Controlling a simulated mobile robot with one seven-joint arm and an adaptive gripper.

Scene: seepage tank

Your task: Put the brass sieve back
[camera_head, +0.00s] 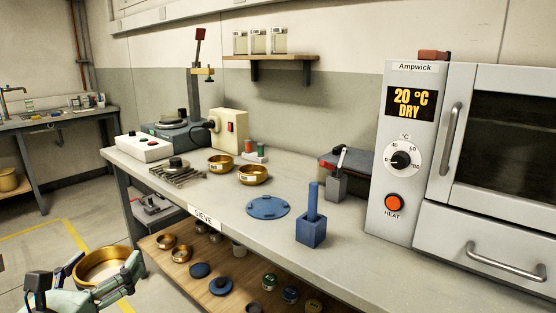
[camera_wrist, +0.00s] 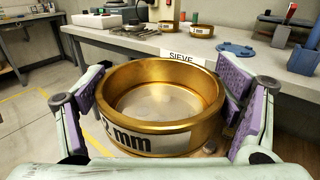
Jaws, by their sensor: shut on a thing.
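My gripper (camera_wrist: 160,98) is shut on a round brass sieve (camera_wrist: 172,140). Its purple-padded fingers press on the left and right sides of the ring. The sieve is held level, with a fine mesh floor and a white label ending in "2 mm"; the start of the label is partly cut by my finger. In the head view the held sieve (camera_head: 101,256) is at the lower left, in front of the bench's near left end, over the floor. Two more brass sieves (camera_head: 220,163) (camera_head: 253,175) stand on the bench top. A "SIEVE" label (camera_head: 204,217) is on the bench edge.
The bench (camera_head: 300,260) also bears a blue disc (camera_head: 268,207), a blue block holder (camera_head: 311,230), a metal rack (camera_head: 178,174) and a white control box (camera_head: 145,147). A lower wooden shelf (camera_head: 215,265) holds small brass pans and lids. A grey oven (camera_head: 405,170) stands at right.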

